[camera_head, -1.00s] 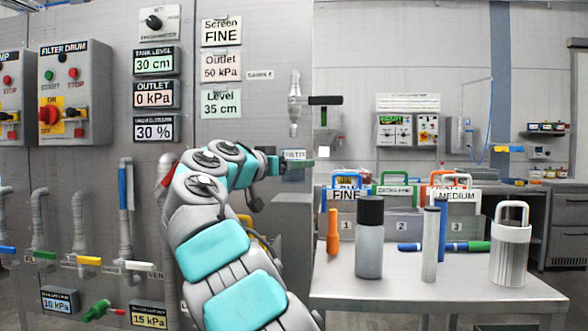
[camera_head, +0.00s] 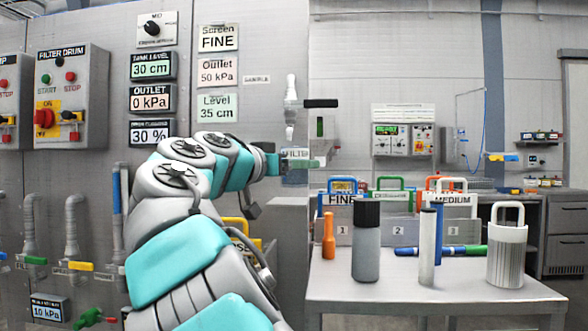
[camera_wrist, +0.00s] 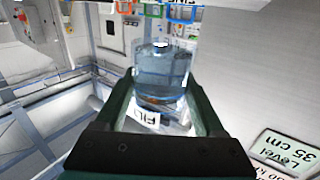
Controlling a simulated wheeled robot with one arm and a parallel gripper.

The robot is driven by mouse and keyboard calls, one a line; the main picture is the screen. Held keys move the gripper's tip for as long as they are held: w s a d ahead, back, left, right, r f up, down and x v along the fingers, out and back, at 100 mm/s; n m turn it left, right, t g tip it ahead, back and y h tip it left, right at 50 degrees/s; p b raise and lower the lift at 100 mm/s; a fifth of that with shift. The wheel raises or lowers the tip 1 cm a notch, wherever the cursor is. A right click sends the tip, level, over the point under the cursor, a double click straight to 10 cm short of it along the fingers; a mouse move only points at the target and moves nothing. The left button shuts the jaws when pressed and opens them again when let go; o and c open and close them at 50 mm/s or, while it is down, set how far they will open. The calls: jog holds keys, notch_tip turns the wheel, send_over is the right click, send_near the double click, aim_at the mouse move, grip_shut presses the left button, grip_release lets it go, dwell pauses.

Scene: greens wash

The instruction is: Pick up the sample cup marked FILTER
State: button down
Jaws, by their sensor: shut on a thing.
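The sample cup is a clear, bluish cylinder (camera_wrist: 160,72) in the wrist view. A white label reading "FIL" (camera_wrist: 143,118) shows upside down at its near end, with the rest of the word cut off. My gripper (camera_wrist: 161,98) is shut on the cup, with one dark green finger on each side. In the head view my gripper (camera_head: 296,162) is in front of the grey panel, beside a small tag reading FILTER (camera_head: 295,153).
A sample tap (camera_head: 290,105) is on the panel just above my gripper. A grey table (camera_head: 420,290) at right carries a dark-capped bottle (camera_head: 366,250), a white canister (camera_head: 507,255), markers and handled screens. Valve pipes (camera_head: 72,225) line the panel at lower left.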

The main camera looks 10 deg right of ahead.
jog(key=shift+s+a+r+b, duration=0.1)
jog(key=shift+s+b, duration=0.05)
jog(key=shift+s, duration=0.85)
jog(key=shift+s+a+r+b, duration=0.1)
jog(key=shift+s+r+b, duration=0.05)
jog(key=shift+s, duration=0.8)
jog(key=shift+s+a+r+b, duration=0.1)
jog(key=shift+s+b, duration=0.05)
jog(key=shift+s, duration=0.85)
